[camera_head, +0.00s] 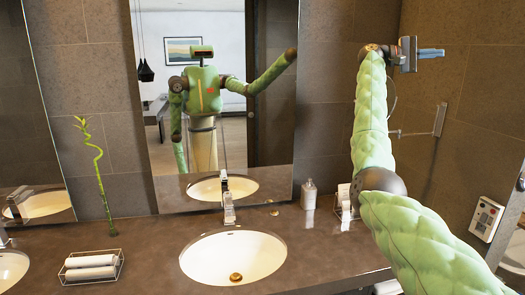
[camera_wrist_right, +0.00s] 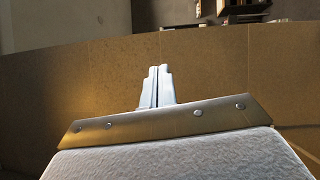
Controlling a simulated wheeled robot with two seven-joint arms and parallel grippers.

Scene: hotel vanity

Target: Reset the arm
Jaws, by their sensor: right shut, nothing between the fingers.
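My right arm, in green padding, comes in from the right in the head view and reaches up past the mirror's right edge. My right gripper (camera_head: 431,53) is raised high in front of the brown tiled wall, pointing right. In the right wrist view the two fingers of the right gripper (camera_wrist_right: 157,88) are together, with nothing between them. My left arm does not show directly in the head view; only my reflection appears in the mirror (camera_head: 225,130).
The counter (camera_head: 147,240) below holds a sink (camera_head: 215,262), a tap (camera_head: 228,205), a rack of rolled towels (camera_head: 91,267), a plant stem (camera_head: 99,175) and a soap bottle (camera_head: 309,195). A wall phone (camera_head: 487,217) and a wall bar (camera_head: 440,120) are near my right arm.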

